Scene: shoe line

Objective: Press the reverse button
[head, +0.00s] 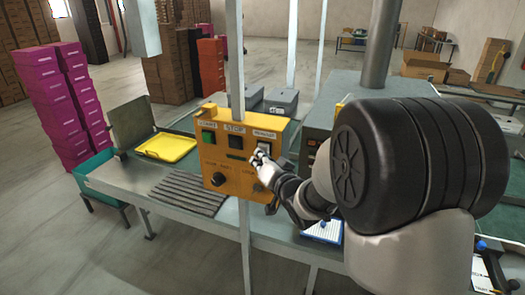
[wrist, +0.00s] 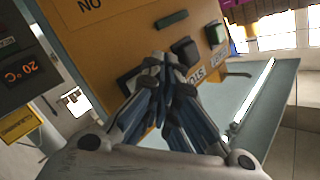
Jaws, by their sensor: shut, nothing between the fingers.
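The yellow control panel (head: 228,165) stands on a post at the conveyor; it also fills the upper middle of the wrist view (wrist: 110,45). A green start button (head: 207,137) is at its left and a black stop button (head: 235,142) in the middle. The reverse button (head: 264,147) is at the right, under its white label. My gripper (head: 258,156) is shut and empty, its tips just in front of the reverse button. In the wrist view the fingers (wrist: 165,62) partly cover this button (wrist: 128,82). I cannot tell whether they touch it.
A dark knob (head: 218,179) sits low on the panel. A yellow tray (head: 167,147) lies on the conveyor left of it. Pink boxes (head: 75,105) are stacked at the far left. The floor at the front left is clear.

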